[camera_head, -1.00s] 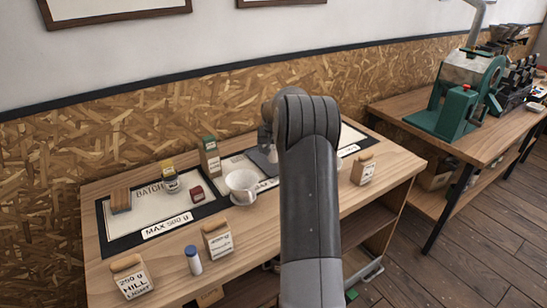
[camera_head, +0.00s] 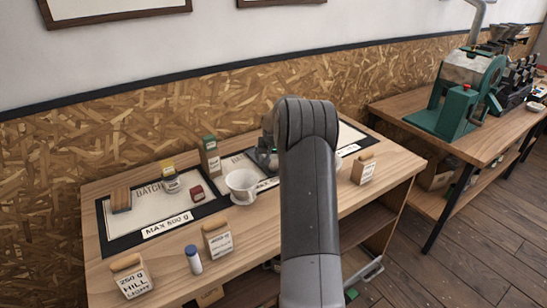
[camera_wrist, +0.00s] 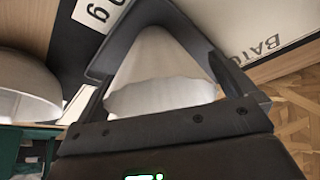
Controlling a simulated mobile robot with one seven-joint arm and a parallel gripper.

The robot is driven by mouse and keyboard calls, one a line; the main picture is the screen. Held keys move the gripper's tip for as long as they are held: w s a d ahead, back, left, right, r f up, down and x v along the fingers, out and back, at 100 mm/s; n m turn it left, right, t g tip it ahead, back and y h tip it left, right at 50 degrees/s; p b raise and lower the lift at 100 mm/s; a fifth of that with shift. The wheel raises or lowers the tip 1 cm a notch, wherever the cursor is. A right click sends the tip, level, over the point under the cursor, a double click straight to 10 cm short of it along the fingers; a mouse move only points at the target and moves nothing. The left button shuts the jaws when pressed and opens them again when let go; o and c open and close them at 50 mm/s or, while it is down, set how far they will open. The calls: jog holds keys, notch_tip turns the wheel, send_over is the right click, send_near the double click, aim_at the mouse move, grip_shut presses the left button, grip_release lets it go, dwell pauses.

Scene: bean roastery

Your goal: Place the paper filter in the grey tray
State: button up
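The white paper filter (camera_wrist: 160,75) is a cone with a wavy rim, between the fingers of my gripper (camera_wrist: 160,68) in the wrist view. The rim faces my palm and the narrow end points away. The fingers lie close along both sides of it and appear shut on it. The dark grey tray (camera_wrist: 118,38) shows behind the filter, its edges running out on both sides. Whether the filter touches it cannot be told. In the head view my gripper (camera_head: 268,158) is low over the right-hand mat; I cannot make out the tray there.
A white dripper (camera_head: 241,185) stands just left of my gripper and shows in the wrist view (camera_wrist: 25,85). A paper bag (camera_head: 363,168) stands right of my arm.

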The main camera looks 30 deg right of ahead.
jog(key=v, duration=1.2)
jog(key=s+a+r+n, duration=0.2)
jog(key=s+a+r, duration=0.5)
jog(key=a, duration=0.4)
jog(key=s+a+r+n, duration=0.1)
jog(key=s+a+r, duration=0.5)
jog(key=s+a, duration=0.35)
jog(key=s+a+f+n+y, duration=0.1)
jog(key=s+a+f, duration=0.1)
jog(key=s+a, duration=0.4)
jog(key=s+a+f+n+t+y, duration=0.1)
jog(key=s+a, duration=0.5)
jog(key=s, duration=0.9)
jog(key=shift+s+f+n+t+y, duration=0.3)
jog(key=shift+f+n, duration=0.2)
jog(key=shift+n, duration=0.2)
